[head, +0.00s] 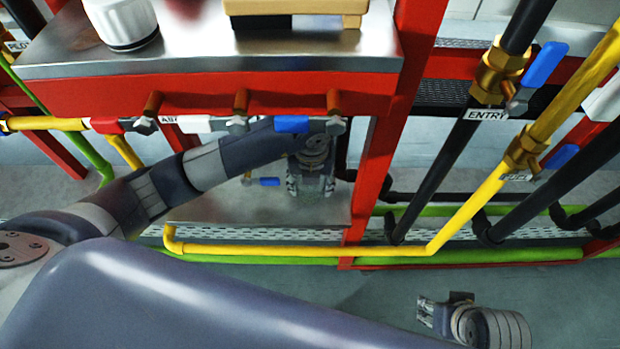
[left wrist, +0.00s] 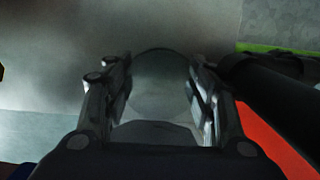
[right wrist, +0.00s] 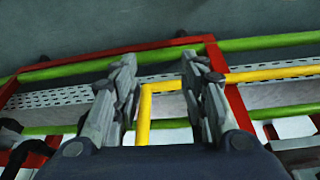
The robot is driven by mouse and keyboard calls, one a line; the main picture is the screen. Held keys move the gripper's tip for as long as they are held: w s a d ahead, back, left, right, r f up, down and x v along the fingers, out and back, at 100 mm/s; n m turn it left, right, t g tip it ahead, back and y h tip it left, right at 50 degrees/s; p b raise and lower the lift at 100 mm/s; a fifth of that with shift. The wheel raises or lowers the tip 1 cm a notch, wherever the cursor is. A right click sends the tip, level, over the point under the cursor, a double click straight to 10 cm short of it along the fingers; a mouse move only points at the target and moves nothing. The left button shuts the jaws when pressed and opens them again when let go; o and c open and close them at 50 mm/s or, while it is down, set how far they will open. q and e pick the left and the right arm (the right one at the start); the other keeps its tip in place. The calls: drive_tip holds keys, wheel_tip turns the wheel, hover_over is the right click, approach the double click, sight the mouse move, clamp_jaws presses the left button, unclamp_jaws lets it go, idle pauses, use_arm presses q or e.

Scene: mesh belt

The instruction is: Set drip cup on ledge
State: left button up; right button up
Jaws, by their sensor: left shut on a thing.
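My left gripper (head: 309,187) reaches under the red rail with the valves, pointing down above a lower steel ledge (head: 200,211). In the left wrist view my left gripper (left wrist: 159,75) is shut on a pale, see-through round thing, the drip cup (left wrist: 158,88), held between its fingers. The head view does not show the cup clearly; the gripper and arm cover it. I cannot tell whether the cup touches the ledge. My right gripper (head: 441,310) is at the lower right over the floor. In the right wrist view its fingers (right wrist: 158,62) are apart with nothing between them.
Several valve handles hang on the red rail (head: 260,103) close above my left arm. A red post (head: 371,185) stands right of the ledge. A yellow pipe (head: 300,250) runs along its front. A white jar (head: 122,22) stands on the upper steel top (head: 60,62).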

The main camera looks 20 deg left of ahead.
use_arm(q)
drive_tip(key=o, duration=0.5)
drive_tip(key=shift+f, duration=0.15)
drive_tip(key=o, duration=0.5)
drive_tip(key=shift+c, duration=0.2)
use_arm(e)
drive_tip(key=shift+r, duration=0.1)
drive_tip(key=shift+r, duration=0.1)
use_arm(q)
drive_tip(key=shift+r, duration=0.55)
wheel_tip(320, 180, up, 7)
drive_tip(key=s+p, duration=0.1)
drive_tip(key=shift+d+f+p, duration=0.15)
drive_tip(key=shift+p, duration=0.25)
use_arm(e)
drive_tip(key=s+x, duration=0.1)
drive_tip(key=x, duration=0.5)
drive_tip(key=shift+f, duration=0.35)
drive_tip(key=shift+w+a, duration=0.1)
